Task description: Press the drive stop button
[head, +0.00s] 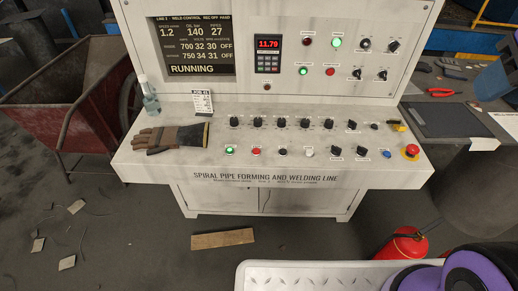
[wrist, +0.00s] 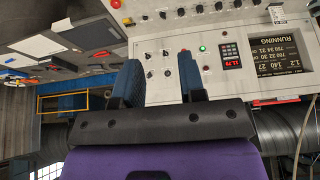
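The sloping desk of the control console (head: 290,170) carries a front row of push buttons. A green button (head: 230,150) is at its left, with a red button (head: 256,152) just right of it. Another red button (head: 330,71) sits on the upright panel beside a green one (head: 303,71). Labels are too small to read, so I cannot tell which is drive stop. My gripper (wrist: 160,82) shows in the wrist view with its two dark fingers apart and nothing between them. It points at the upright panel, which appears upside down there, and touches no button.
A red emergency knob (head: 411,151) is at the desk's right end. A glove (head: 170,138), a bottle (head: 150,96) and a card (head: 202,102) stand or lie at the left. A fire extinguisher (head: 402,244) is on the floor. A wooden plank (head: 222,239) lies before the console.

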